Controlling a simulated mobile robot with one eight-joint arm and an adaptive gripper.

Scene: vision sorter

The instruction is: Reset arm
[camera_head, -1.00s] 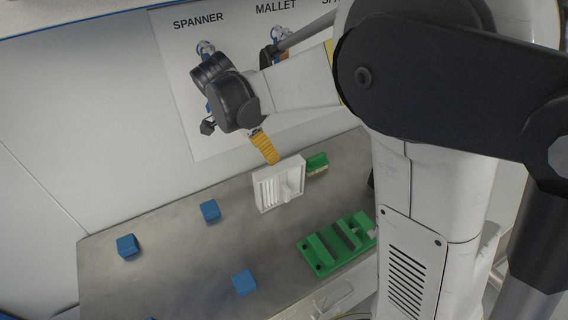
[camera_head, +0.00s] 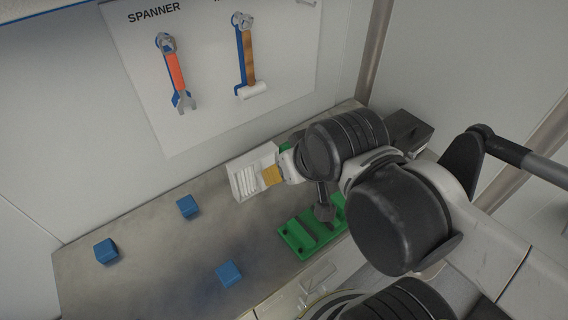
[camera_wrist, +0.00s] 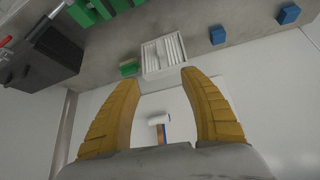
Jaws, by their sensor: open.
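My gripper (camera_wrist: 160,95) shows in the wrist view with its two yellow fingers spread apart and nothing between them. In the head view one yellow finger (camera_head: 271,175) shows in front of the white slotted tray (camera_head: 243,181). The tray also shows in the wrist view (camera_wrist: 151,65), beyond the fingertips. My black and white arm is folded across the right side of the head view and hides part of the bench.
Three blue cubes (camera_head: 106,251) (camera_head: 187,207) (camera_head: 229,273) lie on the grey bench (camera_head: 150,270). A green fixture (camera_head: 300,240) is partly hidden by my arm. A spanner (camera_head: 176,75) and a mallet (camera_head: 249,65) hang on the wall board. A dark box (camera_head: 408,131) stands at the back right.

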